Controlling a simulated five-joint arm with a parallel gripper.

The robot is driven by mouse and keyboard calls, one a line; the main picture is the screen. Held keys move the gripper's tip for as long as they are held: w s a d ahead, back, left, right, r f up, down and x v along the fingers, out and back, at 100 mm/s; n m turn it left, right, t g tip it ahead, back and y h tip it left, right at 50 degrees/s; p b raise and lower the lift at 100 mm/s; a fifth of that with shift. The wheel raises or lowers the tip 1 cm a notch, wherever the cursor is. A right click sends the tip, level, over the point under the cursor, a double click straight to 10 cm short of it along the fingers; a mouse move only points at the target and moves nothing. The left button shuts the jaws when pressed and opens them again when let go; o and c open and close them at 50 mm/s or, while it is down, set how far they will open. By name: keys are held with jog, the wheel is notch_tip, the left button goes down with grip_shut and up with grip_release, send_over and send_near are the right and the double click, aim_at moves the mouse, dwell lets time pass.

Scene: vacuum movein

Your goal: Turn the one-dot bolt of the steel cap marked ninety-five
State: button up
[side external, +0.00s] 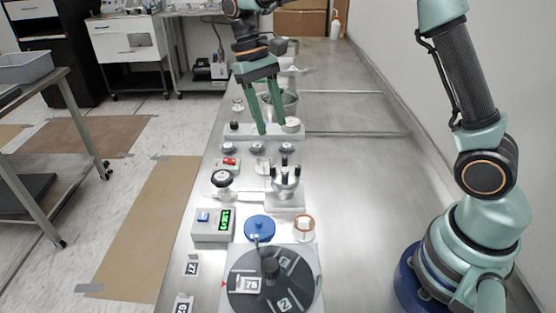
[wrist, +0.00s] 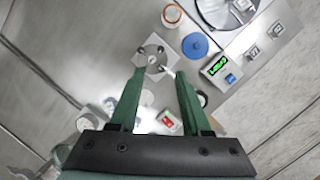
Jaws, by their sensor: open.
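A steel cap (side external: 286,177) with several dark upright bolts stands on a pale square base in the side view. In the wrist view the cap (wrist: 153,56) is seen from above, just beyond the fingertips. I cannot read a ninety-five on it, and the dots on the bolts are too small to tell. My gripper (side external: 277,130) hangs fingers-down behind the cap in the side view, apart from it. In the wrist view my gripper (wrist: 161,73) has its two green fingers spread, with nothing between the tips.
A blue lid (side external: 259,227), a copper-coloured ring (side external: 303,228) and a grey box with green digits (side external: 213,224) sit in front of the cap. A dark turntable (side external: 272,282) is nearest. Small knobs (side external: 257,147) stand behind.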

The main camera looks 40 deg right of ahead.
aim_at(286, 174)
jog(key=s+m+t, duration=0.4)
jog(key=s+m, duration=0.1)
jog(key=f, duration=1.1)
jog(key=shift+w+d+f, duration=0.2)
grip_shut()
